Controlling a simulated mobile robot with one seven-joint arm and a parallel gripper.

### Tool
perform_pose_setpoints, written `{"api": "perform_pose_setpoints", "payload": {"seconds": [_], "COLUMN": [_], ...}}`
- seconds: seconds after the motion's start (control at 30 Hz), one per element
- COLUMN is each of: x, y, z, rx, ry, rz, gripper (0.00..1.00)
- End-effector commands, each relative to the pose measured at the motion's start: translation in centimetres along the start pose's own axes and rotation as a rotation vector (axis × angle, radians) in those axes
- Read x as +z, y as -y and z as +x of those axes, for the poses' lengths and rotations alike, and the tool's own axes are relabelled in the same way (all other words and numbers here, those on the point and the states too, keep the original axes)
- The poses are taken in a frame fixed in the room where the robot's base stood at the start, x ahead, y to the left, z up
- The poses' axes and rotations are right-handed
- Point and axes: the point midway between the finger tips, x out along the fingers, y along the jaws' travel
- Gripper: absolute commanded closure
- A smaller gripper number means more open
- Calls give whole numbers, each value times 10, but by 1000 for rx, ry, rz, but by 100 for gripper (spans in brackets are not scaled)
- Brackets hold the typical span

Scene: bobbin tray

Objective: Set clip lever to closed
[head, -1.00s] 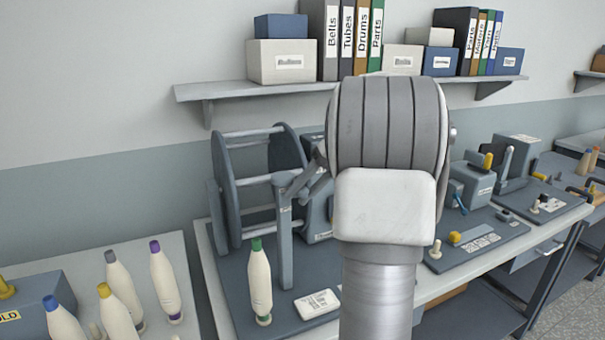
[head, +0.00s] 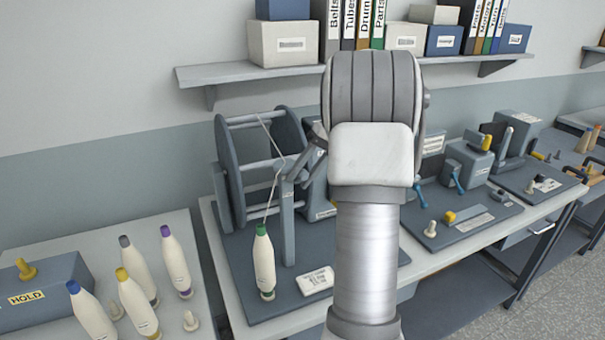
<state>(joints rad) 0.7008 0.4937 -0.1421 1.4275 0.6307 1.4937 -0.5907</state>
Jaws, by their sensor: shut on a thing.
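The clip is a grey upright post (head: 286,222) on the dark bench plate, with a grey lever (head: 297,167) at its top slanting up to the right. My gripper (head: 316,143) shows only in part at the left edge of my arm, meeting the lever's upper end; my arm hides the rest. It appears shut on the lever. A white bobbin with a green top (head: 264,266) stands left of the post. A thin thread runs from its top up past the post's top to the reel frame (head: 228,175). The exact lever setting is hard to tell.
A white label card (head: 314,280) lies right of the bobbin. Several bobbins, one with a purple top (head: 176,262), stand on the left table beside a HOLD box (head: 45,290). More stations line the bench to the right. A shelf (head: 300,71) hangs behind.

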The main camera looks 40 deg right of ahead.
Motion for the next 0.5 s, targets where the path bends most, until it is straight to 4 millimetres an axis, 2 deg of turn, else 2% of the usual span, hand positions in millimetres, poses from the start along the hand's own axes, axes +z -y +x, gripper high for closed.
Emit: {"api": "perform_pose_setpoints", "payload": {"seconds": [0.1,0.13,0.27,0.5], "x": [0,0,0,0], "y": [1,1,1,0], "z": [-1,-1,-1,0], "rx": [0,0,0,0], "ry": [-2,-2,-2,-2], "rz": [-1,-1,-2,-1], "gripper": [100,58,35,34]}}
